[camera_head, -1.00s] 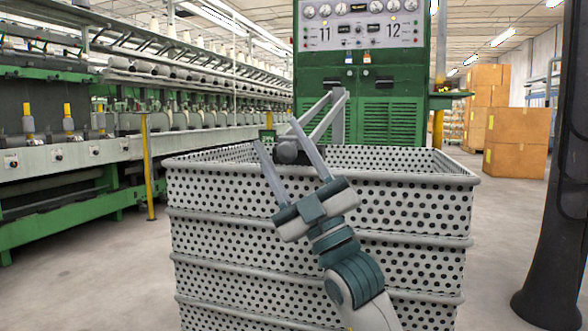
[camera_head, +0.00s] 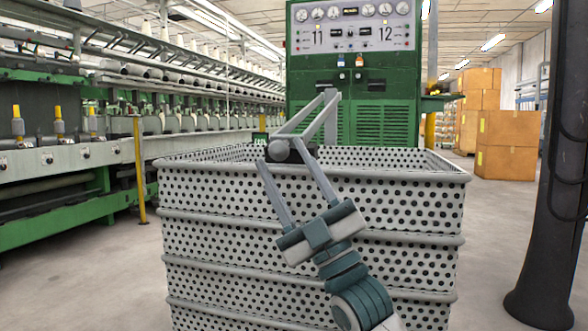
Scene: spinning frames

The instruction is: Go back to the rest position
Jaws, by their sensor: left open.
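The teal and grey wrist comes up from the bottom edge, right of centre.
A grey bar frame (camera_head: 325,120) rises behind the fingertips. A green control cabinet (camera_head: 385,122) stands behind the bin. A spinning machine (camera_head: 65,160) and a yellow post (camera_head: 139,170) are at left. A dark column (camera_head: 553,200) and cardboard boxes (camera_head: 508,145) are at right. Floor is clear between bin and column.

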